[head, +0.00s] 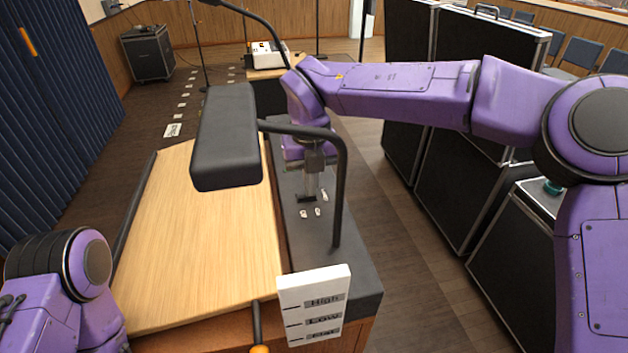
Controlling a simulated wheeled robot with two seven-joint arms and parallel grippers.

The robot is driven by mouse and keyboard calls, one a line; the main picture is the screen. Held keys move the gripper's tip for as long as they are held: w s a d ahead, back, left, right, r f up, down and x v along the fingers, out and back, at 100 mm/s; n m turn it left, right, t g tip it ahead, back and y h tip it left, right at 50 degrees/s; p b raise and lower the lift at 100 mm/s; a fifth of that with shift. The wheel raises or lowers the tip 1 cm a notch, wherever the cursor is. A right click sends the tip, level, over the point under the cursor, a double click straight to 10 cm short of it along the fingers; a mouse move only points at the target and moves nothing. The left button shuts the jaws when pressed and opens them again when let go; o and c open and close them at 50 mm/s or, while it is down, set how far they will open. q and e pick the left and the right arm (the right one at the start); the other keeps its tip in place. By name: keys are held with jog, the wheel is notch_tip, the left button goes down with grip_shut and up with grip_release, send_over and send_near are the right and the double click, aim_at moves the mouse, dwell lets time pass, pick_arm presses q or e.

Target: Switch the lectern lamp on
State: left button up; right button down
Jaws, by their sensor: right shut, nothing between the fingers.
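The lectern (190,240) has a sloping light-wood top with a dark side strip (362,285) along its right. The lectern lamp (225,150) has a black box-shaped head on a bent black arm over the top. Its underside is hidden, and I see no clear glow from it. Several small white pieces (318,212), perhaps switches, sit on the dark strip. My right gripper (307,198) points down just behind them, shut and empty; whether it touches anything is unclear. My left arm shows at the lower left, with its gripper out of view.
Black cases (455,150) stand to the right.

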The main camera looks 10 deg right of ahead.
jog(key=shift+s+a+f, duration=0.3)
jog(key=shift+f, duration=0.05)
jog(key=shift+a, duration=0.3)
jog(key=shift+a+r+p, duration=0.1)
jog(key=shift+r+p, duration=0.25)
jog(key=r+p, duration=0.2)
jog(key=r, duration=0.1)
jog(key=shift+w+r+p, duration=0.2)
jog(key=shift+w+p, duration=0.1)
jog(key=shift+p, duration=0.1)
notch_tip(320, 180, up, 6)
jog(key=d+f+b, duration=0.1)
notch_tip(320, 180, up, 5)
send_over(304, 195)
jog(key=shift+s+d+r, duration=0.15)
jog(key=shift+d+r, duration=0.2)
jog(key=shift+d, duration=0.2)
